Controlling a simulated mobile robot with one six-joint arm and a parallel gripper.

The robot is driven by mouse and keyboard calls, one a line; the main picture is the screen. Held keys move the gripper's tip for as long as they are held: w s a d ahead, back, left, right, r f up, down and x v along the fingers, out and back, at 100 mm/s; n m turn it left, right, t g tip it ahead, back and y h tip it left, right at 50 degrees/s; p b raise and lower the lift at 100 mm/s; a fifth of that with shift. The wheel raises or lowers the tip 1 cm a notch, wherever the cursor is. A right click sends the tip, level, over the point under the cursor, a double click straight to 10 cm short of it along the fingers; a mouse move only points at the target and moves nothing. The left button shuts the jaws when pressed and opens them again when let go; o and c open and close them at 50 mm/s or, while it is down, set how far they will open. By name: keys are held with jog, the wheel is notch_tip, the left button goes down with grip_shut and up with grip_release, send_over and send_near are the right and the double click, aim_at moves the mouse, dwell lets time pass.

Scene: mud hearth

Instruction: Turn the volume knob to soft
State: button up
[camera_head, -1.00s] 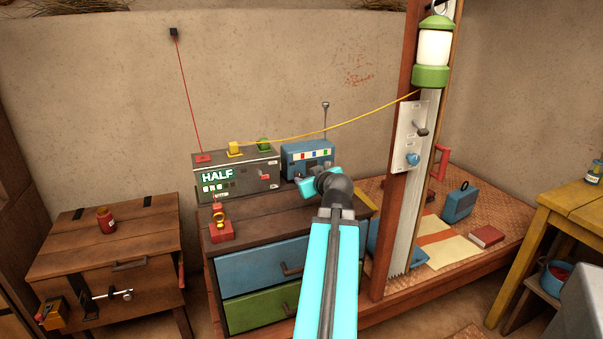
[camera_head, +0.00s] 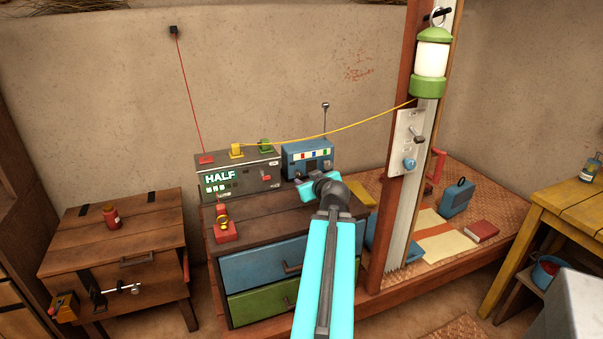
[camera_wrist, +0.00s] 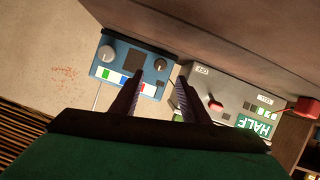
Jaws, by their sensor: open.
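The blue radio (camera_head: 298,153) stands on the blue-and-green drawer chest, with a pale knob (camera_wrist: 106,53) and a dark knob (camera_wrist: 160,65) on its front. Which one sets the volume I cannot read. In the wrist view the radio (camera_wrist: 133,82) appears upside down, with a strip of coloured blocks along its front. My gripper (camera_wrist: 158,80) is open and empty. Its two fingers are apart and point toward the radio's dark-knob side; the gap to the radio is unclear.
A grey box with a lit HALF display (camera_head: 262,170) stands left of the radio. A red stand with a yellow ring (camera_head: 224,231) is at the chest's left front. A wooden post (camera_head: 386,206) with a switch plate (camera_head: 406,146) rises to the right. A yellow cable hangs above.

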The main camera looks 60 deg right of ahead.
aim_at(300, 176)
jog(key=shift+r+p, duration=0.1)
jog(key=shift+p, duration=0.75)
jog(key=shift+p+x, duration=0.7)
jog(key=shift+x, duration=3.45)
jog(key=shift+s, duration=0.1)
jog(key=shift+c, duration=0.3)
grip_shut()
